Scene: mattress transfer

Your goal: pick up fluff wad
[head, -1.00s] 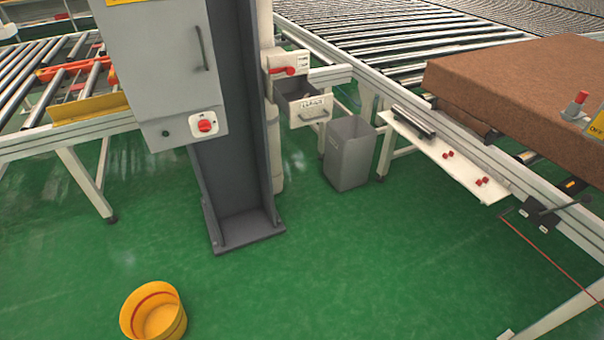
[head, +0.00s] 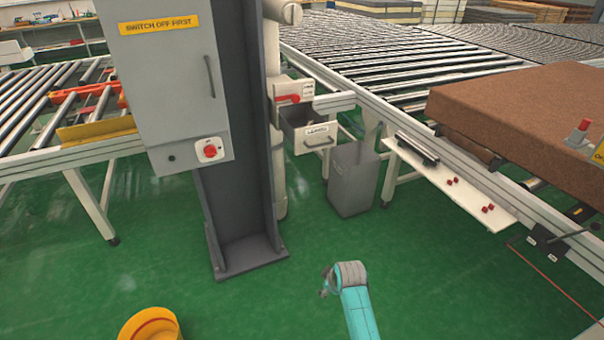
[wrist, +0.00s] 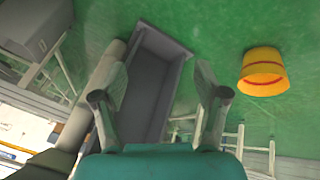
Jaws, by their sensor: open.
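I cannot make out a fluff wad in either view. My gripper (wrist: 160,80) is open in the wrist view, with nothing visible held between its two spread fingers. Beyond the fingers stands the grey column with its foot plate (wrist: 165,45). In the head view my teal arm reaches up from the bottom edge, over the green floor, right of the column foot (head: 250,256). The gripper's fingers are too small there to read.
An open labelled drawer (head: 317,138) hangs by the column, with a grey bin (head: 353,182) below it. A yellow tub (head: 150,326) stands at the lower left. A brown mattress (head: 520,110) lies on the right conveyor. A white shelf (head: 450,185) holds small red pieces. Green floor is open between.

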